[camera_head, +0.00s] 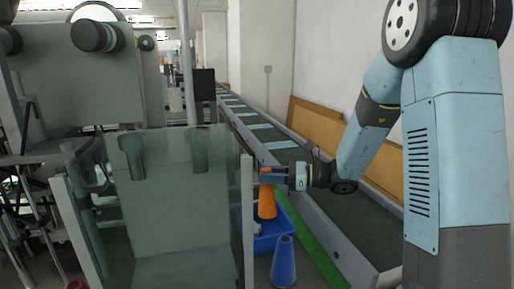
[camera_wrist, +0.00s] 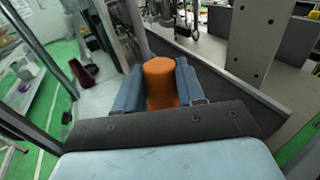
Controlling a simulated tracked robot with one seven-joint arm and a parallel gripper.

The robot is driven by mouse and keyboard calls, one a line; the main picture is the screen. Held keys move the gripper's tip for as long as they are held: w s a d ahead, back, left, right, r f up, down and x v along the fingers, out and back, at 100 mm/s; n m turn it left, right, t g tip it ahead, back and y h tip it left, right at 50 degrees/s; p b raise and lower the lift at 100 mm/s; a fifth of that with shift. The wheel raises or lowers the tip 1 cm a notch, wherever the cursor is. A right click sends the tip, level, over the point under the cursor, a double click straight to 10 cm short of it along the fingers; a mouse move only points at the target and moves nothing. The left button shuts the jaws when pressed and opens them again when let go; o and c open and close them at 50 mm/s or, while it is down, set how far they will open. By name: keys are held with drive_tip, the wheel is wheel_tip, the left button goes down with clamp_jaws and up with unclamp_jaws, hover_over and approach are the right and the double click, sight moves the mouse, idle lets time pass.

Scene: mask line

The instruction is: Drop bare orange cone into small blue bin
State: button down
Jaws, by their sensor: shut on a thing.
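The bare orange cone (camera_head: 267,201) is held in my gripper (camera_head: 266,178), above the small blue bin (camera_head: 262,243) in the head view. In the wrist view the cone (camera_wrist: 160,82) sits between the two blue fingers of my gripper (camera_wrist: 159,85), which are shut on it. The cone's lower end overlaps the bin in the head view; I cannot tell its exact height above it. A whitish thing shows at the bin's left inside, partly hidden by a machine post. The bin is not clearly seen in the wrist view.
A blue cone (camera_head: 284,262) stands in front of the bin. A machine with a clear guard panel (camera_head: 180,200) and a pale post (camera_head: 247,220) stands close on the left. A conveyor (camera_head: 275,150) with a metal side rail runs along the right.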

drive_tip(key=c, duration=0.6)
unclamp_jaws()
drive_tip(key=d, duration=0.4)
drive_tip(key=s+d, duration=0.1)
drive_tip(key=d, duration=0.4)
drive_tip(key=s+d, duration=0.1)
drive_tip(key=d, duration=0.3)
drive_tip(key=shift+s+d+r, duration=0.1)
drive_tip(key=shift+d+r, duration=0.2)
